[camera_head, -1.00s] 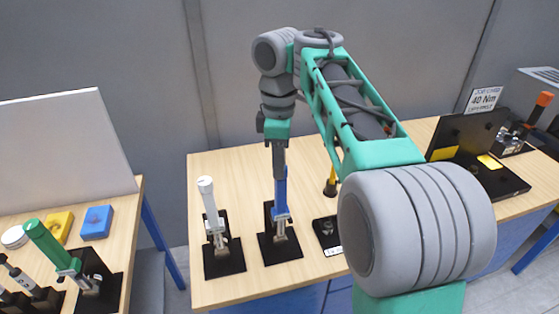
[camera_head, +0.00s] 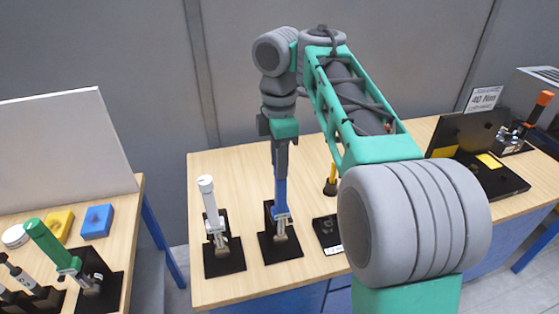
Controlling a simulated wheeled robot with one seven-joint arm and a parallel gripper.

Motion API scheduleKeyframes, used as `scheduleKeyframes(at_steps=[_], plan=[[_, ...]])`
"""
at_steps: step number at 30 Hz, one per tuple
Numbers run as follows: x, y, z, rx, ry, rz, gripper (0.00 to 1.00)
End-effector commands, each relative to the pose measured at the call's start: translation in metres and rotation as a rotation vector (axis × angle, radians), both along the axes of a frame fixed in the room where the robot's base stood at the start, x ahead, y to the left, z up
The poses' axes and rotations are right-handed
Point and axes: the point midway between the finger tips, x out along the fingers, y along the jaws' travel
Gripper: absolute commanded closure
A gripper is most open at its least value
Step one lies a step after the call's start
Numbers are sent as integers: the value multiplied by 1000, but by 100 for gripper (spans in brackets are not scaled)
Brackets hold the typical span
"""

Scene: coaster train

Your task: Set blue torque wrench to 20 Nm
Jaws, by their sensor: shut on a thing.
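The blue torque wrench (camera_head: 281,196) stands upright in its black stand (camera_head: 280,247) on the middle table. My gripper (camera_head: 280,170) points down from above and is shut on the top of the blue handle. The fingers cover the upper end of the handle. Any scale or setting on the wrench is too small to read.
A white-handled wrench (camera_head: 210,203) stands close at left, and a yellow-handled tool (camera_head: 331,180) at right, partly hidden by my arm. A black case (camera_head: 466,140) and a sign reading 40 Nm (camera_head: 484,98) are farther right. A green-handled wrench (camera_head: 50,243) is on the left table (camera_head: 128,225).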

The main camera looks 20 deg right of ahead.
Motion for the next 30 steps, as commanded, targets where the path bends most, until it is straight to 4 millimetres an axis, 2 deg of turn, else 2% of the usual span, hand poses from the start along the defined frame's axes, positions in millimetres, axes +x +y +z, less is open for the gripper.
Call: scheduleKeyframes(at_steps=[3, 4, 12, 23, 26, 30], plan=[[0, 0, -1, 0, 2, -1, 100], [0, 0, -1, 0, 2, -1, 69], [0, 0, 0, 0, 1, -1, 49], [0, 0, 0, 0, 0, -17, 49], [0, 0, 0, 0, -1, -109, 49], [1, 0, 0, 0, -1, -406, 49]])
